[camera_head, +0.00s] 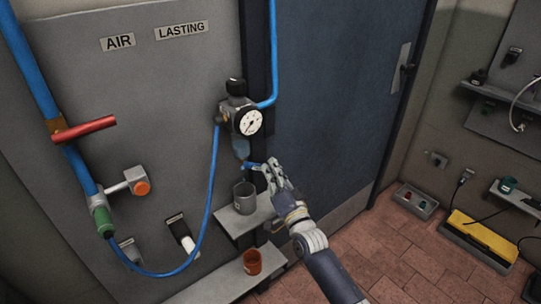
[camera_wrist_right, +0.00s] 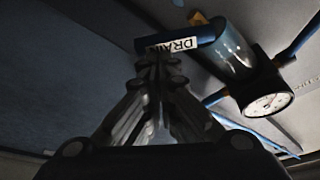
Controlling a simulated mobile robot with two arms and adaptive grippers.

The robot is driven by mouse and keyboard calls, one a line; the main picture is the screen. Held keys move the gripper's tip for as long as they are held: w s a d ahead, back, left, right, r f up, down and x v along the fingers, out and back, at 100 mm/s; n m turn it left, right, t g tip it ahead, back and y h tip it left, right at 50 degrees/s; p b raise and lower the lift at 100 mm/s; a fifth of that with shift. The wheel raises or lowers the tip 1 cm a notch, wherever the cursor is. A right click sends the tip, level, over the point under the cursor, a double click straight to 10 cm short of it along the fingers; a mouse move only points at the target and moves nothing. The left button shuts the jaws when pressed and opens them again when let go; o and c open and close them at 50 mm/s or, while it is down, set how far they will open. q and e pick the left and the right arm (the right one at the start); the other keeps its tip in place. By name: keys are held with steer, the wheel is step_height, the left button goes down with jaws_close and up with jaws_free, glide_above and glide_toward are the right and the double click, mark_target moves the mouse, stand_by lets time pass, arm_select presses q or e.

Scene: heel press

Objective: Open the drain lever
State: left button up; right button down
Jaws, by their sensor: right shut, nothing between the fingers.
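The drain lever (camera_head: 250,164) is a small blue bar below the regulator's filter bowl (camera_head: 241,147). In the right wrist view the lever (camera_wrist_right: 206,32) carries a white DRAIN label and lies across the view, beside the clear bowl (camera_wrist_right: 233,52). My right gripper (camera_head: 264,169) is at the lever's right end in the head view. In the right wrist view its fingertips (camera_wrist_right: 160,60) are shut together, empty, right against or just short of the labelled lever. I cannot tell whether they touch. My left gripper is not in view.
A round gauge (camera_head: 249,122) sits on the regulator. A grey cup (camera_head: 244,198) stands on a small shelf (camera_head: 232,222) below the bowl, close to my right gripper. A brown cup (camera_head: 252,262) stands lower. A blue hose (camera_head: 209,190) hangs to the left. The blue door (camera_head: 330,80) is behind.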

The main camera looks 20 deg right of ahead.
steer(key=m+p, duration=0.1)
steer(key=m, duration=0.1)
steer(key=a+f+m+g+h, duration=0.1)
steer(key=m, duration=0.1)
steer(key=f+m+p, duration=0.1)
steer(key=m, duration=0.1)
steer(key=shift+s+a+f+m+g+h+p, duration=0.2)
steer(key=shift+s+m+g+h+p, duration=0.1)
steer(key=shift+h+p, duration=0.1)
steer(key=shift+r, duration=0.1)
